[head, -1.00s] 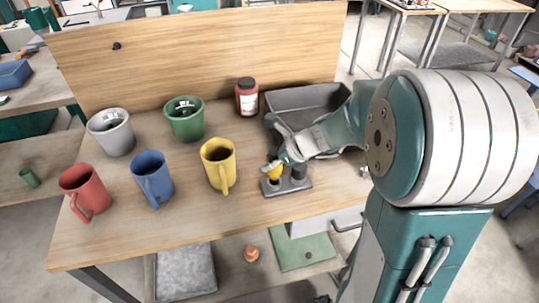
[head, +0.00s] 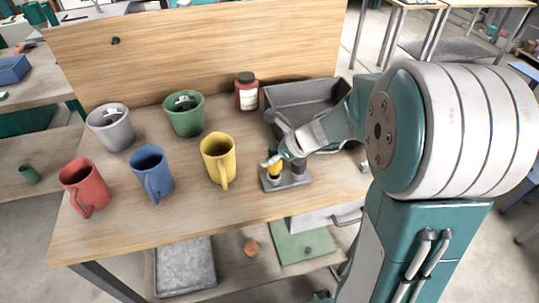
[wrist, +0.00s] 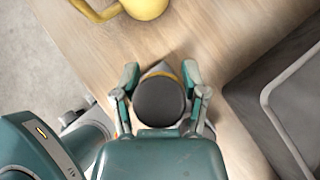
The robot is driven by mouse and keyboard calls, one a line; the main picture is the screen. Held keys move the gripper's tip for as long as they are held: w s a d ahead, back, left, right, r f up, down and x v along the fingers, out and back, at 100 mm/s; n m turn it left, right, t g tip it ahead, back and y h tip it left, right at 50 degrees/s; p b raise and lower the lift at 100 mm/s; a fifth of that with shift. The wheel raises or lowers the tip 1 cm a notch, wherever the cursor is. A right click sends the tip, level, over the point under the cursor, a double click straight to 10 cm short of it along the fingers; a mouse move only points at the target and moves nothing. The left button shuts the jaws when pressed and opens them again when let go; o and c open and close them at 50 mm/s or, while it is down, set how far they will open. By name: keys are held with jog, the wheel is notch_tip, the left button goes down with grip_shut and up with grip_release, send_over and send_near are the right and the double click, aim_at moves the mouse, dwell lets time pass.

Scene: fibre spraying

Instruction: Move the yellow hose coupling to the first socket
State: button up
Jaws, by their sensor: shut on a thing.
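The yellow hose coupling (head: 274,165) is small and partly covered by my gripper (head: 273,162) in the head view. My gripper is shut on it, above the left part of a grey socket base (head: 288,184). A dark upright post (head: 298,168) stands on the base to the right. In the wrist view, a dark round top (wrist: 160,102) with a thin yellow edge sits between the two green fingers. Whether the coupling's lower end touches the base is hidden.
A yellow mug (head: 219,160) stands close to the left of the base. A grey bin (head: 300,97) is behind it. A red jar (head: 246,92), green cup (head: 184,114), grey cup (head: 110,128), blue mug (head: 152,174) and red mug (head: 84,188) stand farther off.

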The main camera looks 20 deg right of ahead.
jog(key=shift+f, duration=1.6)
dwell(0.5)
jog(key=o, duration=1.3)
jog(key=shift+o, duration=0.2)
jog(key=v, duration=1.2)
jog(key=s+a+r+n+h, duration=0.3)
jog(key=s+n, duration=0.5)
jog(key=n, duration=0.4)
jog(key=s+a+r+n+h, duration=0.2)
jog(key=s+n, duration=0.6)
jog(key=n, duration=0.5)
jog(key=shift+s+a+r+h, duration=0.25)
jog(key=shift+a+r+h, duration=0.15)
jog(key=shift+r+h, duration=0.5)
